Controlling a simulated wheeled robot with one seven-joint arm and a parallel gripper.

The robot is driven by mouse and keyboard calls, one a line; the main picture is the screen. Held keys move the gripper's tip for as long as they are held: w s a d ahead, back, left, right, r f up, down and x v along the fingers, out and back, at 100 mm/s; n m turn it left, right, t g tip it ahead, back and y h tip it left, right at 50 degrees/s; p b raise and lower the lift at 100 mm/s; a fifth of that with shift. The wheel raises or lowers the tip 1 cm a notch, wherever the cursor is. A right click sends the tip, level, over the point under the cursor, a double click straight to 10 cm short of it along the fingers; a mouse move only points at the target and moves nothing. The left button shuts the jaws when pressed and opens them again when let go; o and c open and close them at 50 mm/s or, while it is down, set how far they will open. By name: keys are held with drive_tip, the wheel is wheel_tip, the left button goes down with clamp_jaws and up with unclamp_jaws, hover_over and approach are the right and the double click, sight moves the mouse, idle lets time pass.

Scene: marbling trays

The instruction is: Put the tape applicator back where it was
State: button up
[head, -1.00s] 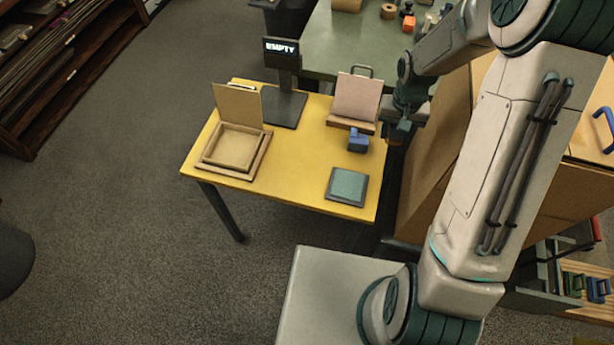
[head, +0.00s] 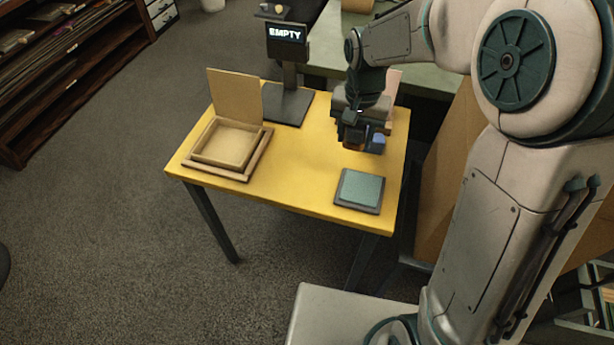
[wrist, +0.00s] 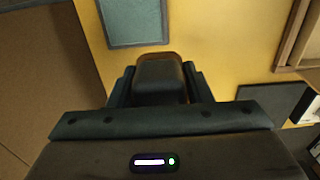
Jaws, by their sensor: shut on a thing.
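My gripper (head: 360,133) is above the right part of the yellow table, pointing down, in front of the pink board stand. It is shut on a dark block with an orange-brown edge (head: 352,147), which I take to be the tape applicator. In the wrist view the tape applicator (wrist: 160,76) sits between the two fingers, its lower part hidden by my gripper. A small blue thing (head: 378,142) shows just right of the gripper; I cannot tell whether they touch.
The yellow table (head: 305,175) bears a teal pad (head: 361,188) at front right and a wooden tray with raised back (head: 262,152) at left. A display reading EMPTY (head: 287,33) stands behind. The pink board (head: 393,84) is mostly hidden. The table's middle is clear.

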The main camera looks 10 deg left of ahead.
hover_over(307, 178)
wheel_tip(307, 178, down, 6)
drive_tip(key=shift+f, duration=0.15)
drive_tip(key=shift+f+b, duration=0.6)
drive_tip(key=shift+f, duration=1.55)
drive_tip(key=o, duration=0.9)
wheel_tip(307, 178, up, 12)
drive_tip(key=p, duration=0.2)
drive_tip(key=s+d+r+t, duration=0.1)
drive_tip(key=d+r, duration=0.1)
drive_tip(key=d, duration=0.5)
drive_tip(key=s+d+r, duration=0.2)
drive_tip(key=d, duration=0.4)
drive_tip(key=shift+n+t, duration=0.5)
drive_tip(key=s+d, duration=0.3)
drive_tip(key=d, duration=0.1)
drive_tip(key=s+d, duration=0.3)
drive_tip(key=d, duration=0.1)
drive_tip(key=s+d, duration=0.4)
drive_tip(key=shift+d+r, duration=0.1)
drive_tip(key=shift+d, duration=0.3)
